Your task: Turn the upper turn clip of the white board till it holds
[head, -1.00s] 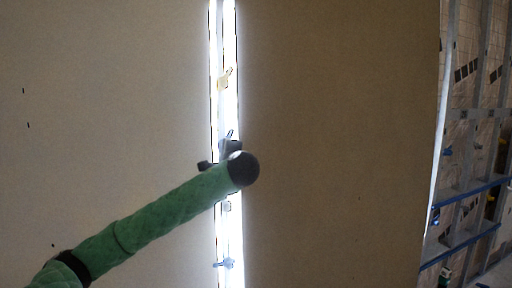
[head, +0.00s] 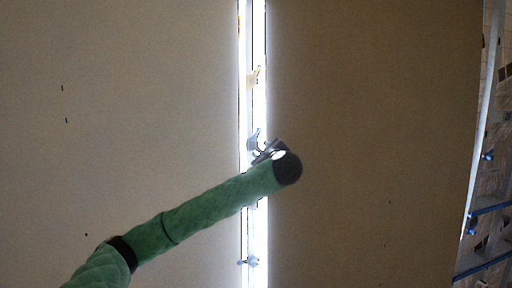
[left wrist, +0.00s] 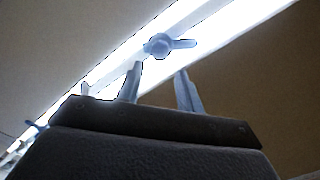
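Turn clips sit along the bright gap between two large boards. In the head view there is a cream clip (head: 254,76) high up, a blue-grey clip (head: 253,140) mid-height and a blue clip (head: 248,262) low down. My left gripper (head: 262,151) is just below and beside the mid-height clip, partly hidden by my wrist. In the left wrist view its two fingers (left wrist: 160,70) are apart and empty. A blue clip (left wrist: 160,45) with a round hub and a wing pointing right lies just beyond the fingertips. My right gripper is not in view.
A lighter board (head: 150,140) fills the left side and a browner board (head: 375,140) the right. Metal framing with blue rails (head: 485,212) shows beyond the right board's edge. More clips (left wrist: 32,128) show along the gap at the left of the wrist view.

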